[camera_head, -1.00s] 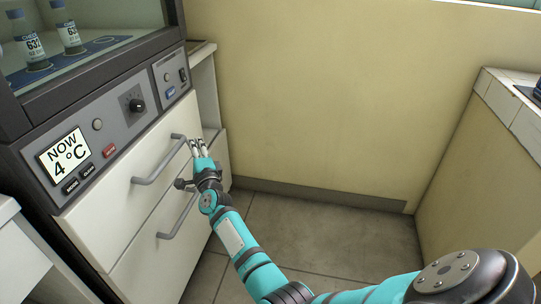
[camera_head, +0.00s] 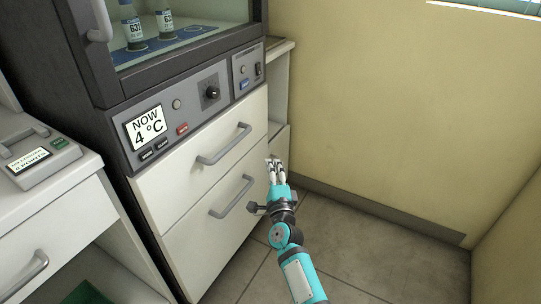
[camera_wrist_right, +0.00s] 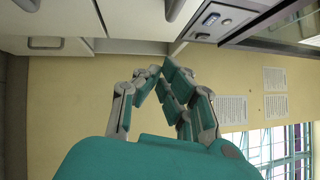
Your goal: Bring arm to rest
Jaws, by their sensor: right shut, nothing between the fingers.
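My right gripper (camera_head: 274,162) is shut and empty in the head view, in front of the right side of the white drawers and above the floor. Its teal arm comes in from the bottom, stretched forward. In the right wrist view the fingertips (camera_wrist_right: 160,70) come together with nothing between them. They look apart from the drawers. My left gripper is in neither view.
The incubator's panel (camera_head: 190,105) reads "NOW 4 °C"; bottles (camera_head: 132,30) stand behind its glass. Two drawers with grey handles (camera_head: 224,145) sit below and look shut. A white counter (camera_head: 60,190) is at left. The tiled floor (camera_head: 345,245) is open at right, before a yellow wall (camera_head: 400,110).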

